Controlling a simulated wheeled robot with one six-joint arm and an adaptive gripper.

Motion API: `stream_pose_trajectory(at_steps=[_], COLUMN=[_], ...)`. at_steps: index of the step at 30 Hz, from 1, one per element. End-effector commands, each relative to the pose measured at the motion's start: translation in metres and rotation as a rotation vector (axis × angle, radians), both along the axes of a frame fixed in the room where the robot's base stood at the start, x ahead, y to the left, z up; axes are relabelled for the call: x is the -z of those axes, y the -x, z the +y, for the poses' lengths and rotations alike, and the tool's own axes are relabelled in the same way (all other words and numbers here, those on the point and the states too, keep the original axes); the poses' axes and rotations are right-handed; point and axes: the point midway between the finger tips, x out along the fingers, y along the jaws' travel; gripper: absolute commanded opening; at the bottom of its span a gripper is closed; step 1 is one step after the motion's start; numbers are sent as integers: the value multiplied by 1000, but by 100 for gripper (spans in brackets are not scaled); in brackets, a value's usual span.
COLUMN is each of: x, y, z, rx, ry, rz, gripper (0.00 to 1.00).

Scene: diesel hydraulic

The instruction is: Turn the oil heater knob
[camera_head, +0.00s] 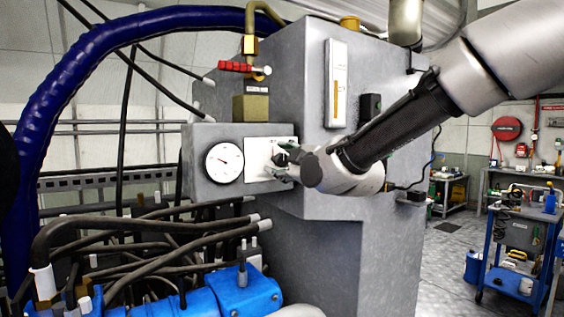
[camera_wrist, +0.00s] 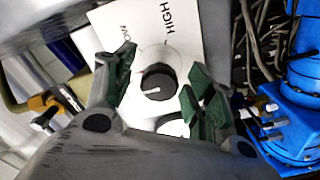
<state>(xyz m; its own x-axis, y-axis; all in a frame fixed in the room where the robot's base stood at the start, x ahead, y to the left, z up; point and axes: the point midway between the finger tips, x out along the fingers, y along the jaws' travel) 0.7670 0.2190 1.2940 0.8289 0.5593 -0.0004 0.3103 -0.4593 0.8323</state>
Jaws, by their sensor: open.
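The oil heater knob (camera_wrist: 158,85) is a round black dial with a white pointer line, on a white plate (camera_wrist: 108,20) marked HIGH and with a partly hidden word ending in OW. In the wrist view it lies between the two green-padded fingers of my gripper (camera_wrist: 160,92), which are spread apart with a gap on each side. In the head view my gripper (camera_head: 281,163) is right at the white plate on the grey tank's front box, and it hides most of the knob. Whether a fingertip touches the plate I cannot tell.
A round white gauge (camera_head: 224,163) sits left of the plate. A red-handled valve (camera_head: 236,66) is above. Black hoses (camera_head: 150,245) and a blue pump body (camera_head: 235,293) lie below left. A thick blue hose (camera_head: 60,85) arches at left. A blue cart (camera_head: 515,240) stands at right.

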Motion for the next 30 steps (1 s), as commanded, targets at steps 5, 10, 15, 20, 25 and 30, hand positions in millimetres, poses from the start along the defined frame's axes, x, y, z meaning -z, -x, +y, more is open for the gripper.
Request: stream_pose_trajectory(at_steps=[5, 10, 15, 20, 25, 30], x=[0, 0, 0, 0, 0, 0], y=[-5, -4, -4, -4, -4, -4], z=[3, 3, 3, 3, 3, 3], rx=[0, 0, 0, 0, 0, -1], ry=[0, 0, 0, 0, -12, -59], rz=[0, 0, 0, 0, 8, 41], gripper=[55, 53, 22, 8, 8, 8])
